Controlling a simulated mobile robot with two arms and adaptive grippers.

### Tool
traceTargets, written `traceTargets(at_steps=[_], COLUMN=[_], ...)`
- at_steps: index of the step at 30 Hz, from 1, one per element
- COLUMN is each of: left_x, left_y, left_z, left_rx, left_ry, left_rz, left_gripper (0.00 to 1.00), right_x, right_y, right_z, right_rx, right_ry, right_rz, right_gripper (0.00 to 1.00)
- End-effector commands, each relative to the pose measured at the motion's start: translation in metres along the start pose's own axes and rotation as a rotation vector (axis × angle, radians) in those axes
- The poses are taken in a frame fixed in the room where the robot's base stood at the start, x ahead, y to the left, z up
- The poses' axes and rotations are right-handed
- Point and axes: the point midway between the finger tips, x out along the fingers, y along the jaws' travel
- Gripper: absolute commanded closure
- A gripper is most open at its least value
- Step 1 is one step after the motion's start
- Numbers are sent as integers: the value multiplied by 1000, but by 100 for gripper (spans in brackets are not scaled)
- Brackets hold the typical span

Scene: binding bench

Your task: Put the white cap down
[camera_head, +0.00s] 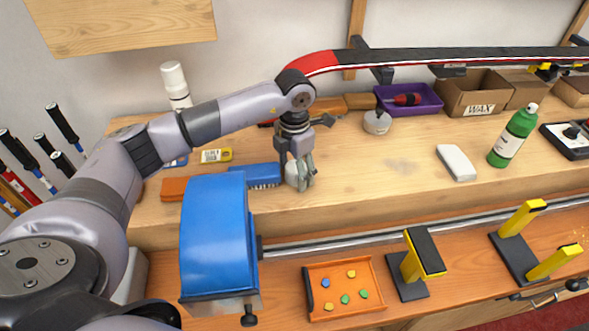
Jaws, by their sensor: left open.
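My left gripper (305,183) points down over the wooden bench, right of the blue block. It is open. A small whitish rounded thing (291,174), which looks like the white cap, is right at its fingers and partly hidden by them. It appears to be at the bench surface; I cannot tell whether the fingers touch it. My right gripper is not in view.
A white block (456,162) and a green bottle (513,135) are on the right. A purple bin (410,99) and cardboard boxes (470,92) stand behind. The bench between gripper and white block is clear.

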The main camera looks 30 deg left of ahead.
Motion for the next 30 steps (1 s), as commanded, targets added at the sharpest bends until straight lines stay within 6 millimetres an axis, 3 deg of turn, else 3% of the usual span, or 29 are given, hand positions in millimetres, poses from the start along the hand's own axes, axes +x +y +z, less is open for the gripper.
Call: traceTargets(at_steps=[5, 12, 18, 23, 30], left_x=[-23, -76, -109, -121, -122], left_y=[1, 0, 0, 0, 0], left_z=[2, 1, 1, 0, 0], left_rx=[-1, 0, 1, 0, 0], left_ry=[-6, -6, -4, -1, -1], left_rz=[1, 2, 0, 0, 0], left_gripper=[37, 37, 37, 37, 37], right_x=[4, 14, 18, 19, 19], right_y=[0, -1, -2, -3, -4], right_z=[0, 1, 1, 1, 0], right_rx=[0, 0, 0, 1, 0], right_ry=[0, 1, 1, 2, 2], right_rz=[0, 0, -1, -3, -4], right_gripper=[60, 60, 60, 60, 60])
